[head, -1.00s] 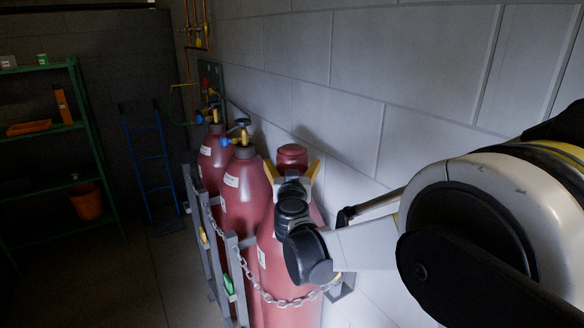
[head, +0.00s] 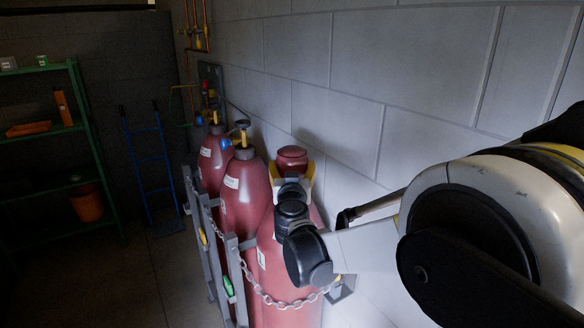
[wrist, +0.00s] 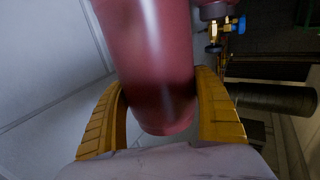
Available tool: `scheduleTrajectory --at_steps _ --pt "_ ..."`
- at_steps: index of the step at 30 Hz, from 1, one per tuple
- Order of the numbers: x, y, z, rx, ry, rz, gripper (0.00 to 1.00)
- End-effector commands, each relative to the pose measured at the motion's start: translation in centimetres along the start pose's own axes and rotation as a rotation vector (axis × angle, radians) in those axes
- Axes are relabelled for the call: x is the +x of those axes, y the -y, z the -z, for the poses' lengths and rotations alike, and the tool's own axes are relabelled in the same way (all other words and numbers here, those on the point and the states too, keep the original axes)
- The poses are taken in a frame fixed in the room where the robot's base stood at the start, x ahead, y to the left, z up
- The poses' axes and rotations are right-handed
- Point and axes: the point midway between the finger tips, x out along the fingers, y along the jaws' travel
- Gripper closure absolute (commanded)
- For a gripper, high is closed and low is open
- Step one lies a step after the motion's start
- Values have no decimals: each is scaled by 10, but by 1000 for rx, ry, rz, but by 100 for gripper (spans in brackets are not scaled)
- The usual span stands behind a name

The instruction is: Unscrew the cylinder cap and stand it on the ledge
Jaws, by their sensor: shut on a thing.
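The dark red cap (head: 291,158) sits at the top of the nearest red cylinder (head: 292,278), close to the block wall. My gripper (head: 291,172) is shut on the cap, with one yellow finger on each side. The joint between cap and cylinder is hidden behind the gripper. In the wrist view the cap (wrist: 150,60) fills the middle, between the yellow fingers of my gripper (wrist: 165,105). I cannot make out the ledge for certain in either view.
Two more red cylinders with valves (head: 243,200) (head: 214,155) stand behind, to the left. A chain (head: 275,299) and grey rack (head: 236,275) run along their front. The wall (head: 430,90) is close on the right. A green shelf (head: 85,140) and blue hand truck (head: 150,165) stand far left.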

Motion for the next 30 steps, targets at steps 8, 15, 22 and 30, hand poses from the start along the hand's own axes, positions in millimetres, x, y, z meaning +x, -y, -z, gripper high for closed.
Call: scheduleTrajectory --at_steps 8,15,22,30 --pt "0 0 3 0 0 0 65" --pt "0 0 10 0 0 0 65" --pt "0 0 17 -1 0 0 65" --pt "0 0 25 -1 0 0 65"
